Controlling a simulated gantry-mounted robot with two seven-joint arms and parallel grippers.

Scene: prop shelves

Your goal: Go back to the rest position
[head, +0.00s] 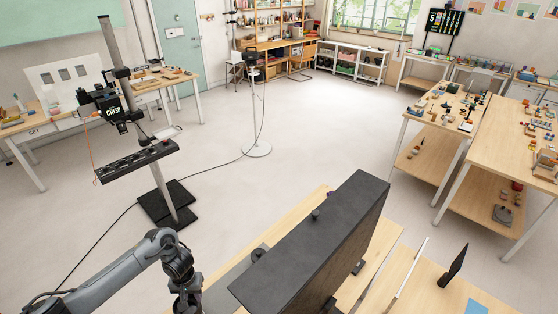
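My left arm comes in from the bottom left, bends at a dark joint, and points down. The part of my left gripper (186,301) that shows is at the bottom edge, just left of a wooden table (224,262). Its fingertips are cut off by the frame, so I cannot tell whether it is open or shut or holds anything. My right arm and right gripper are not in view.
A large dark box-shaped prop (318,238) stands on the near table, right of my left arm. A thin dark upright panel (454,266) is farther right. A stand with a black base (167,203) is beyond my arm. The middle floor is mostly clear, crossed by a cable.

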